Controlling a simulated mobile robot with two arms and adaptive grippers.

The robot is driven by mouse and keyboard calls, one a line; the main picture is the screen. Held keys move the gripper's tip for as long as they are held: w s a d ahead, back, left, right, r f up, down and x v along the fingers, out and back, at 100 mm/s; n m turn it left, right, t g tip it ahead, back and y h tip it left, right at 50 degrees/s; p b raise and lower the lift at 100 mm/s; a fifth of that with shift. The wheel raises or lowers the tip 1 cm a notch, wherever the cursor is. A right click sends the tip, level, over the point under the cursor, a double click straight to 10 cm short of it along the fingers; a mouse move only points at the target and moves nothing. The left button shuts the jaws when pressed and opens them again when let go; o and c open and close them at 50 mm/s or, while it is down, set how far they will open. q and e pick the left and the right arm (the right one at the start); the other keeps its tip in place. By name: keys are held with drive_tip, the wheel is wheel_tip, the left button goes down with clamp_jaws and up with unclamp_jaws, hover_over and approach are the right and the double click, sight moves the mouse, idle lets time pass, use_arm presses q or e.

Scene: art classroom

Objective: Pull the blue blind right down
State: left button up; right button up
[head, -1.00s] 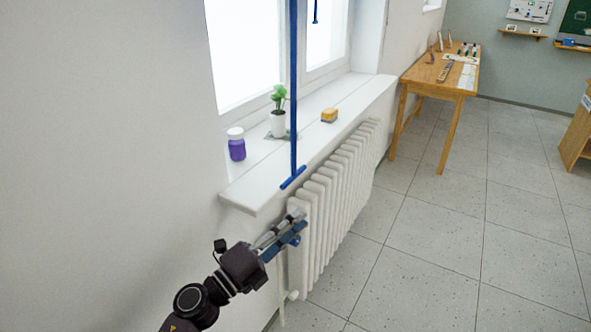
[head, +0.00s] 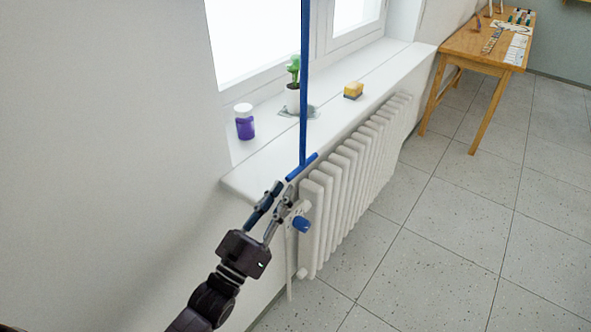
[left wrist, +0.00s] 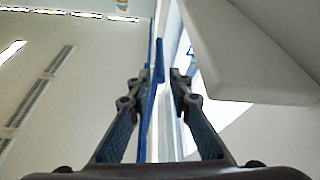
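A blue pull rod (head: 304,85) hangs in front of the window and ends in a blue crossbar handle (head: 310,160) just past the sill's front edge. Contact cannot be told. The blind itself is not clearly seen. My right gripper is out of view.
The white windowsill (head: 265,160) bears a purple-filled jar (head: 244,124), a potted plant (head: 293,95) and a yellow sponge (head: 353,90). A white radiator (head: 345,180) with a blue valve knob (head: 301,224) is below. A wooden table (head: 470,50) stands back right. The floor (head: 440,240) is clear.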

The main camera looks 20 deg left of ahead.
sight(291, 180)
use_arm(q)
drive_tip(key=p+x, duration=0.1)
drive_tip(key=x, duration=0.5)
drive_tip(key=shift+f, duration=0.1)
clamp_jaws()
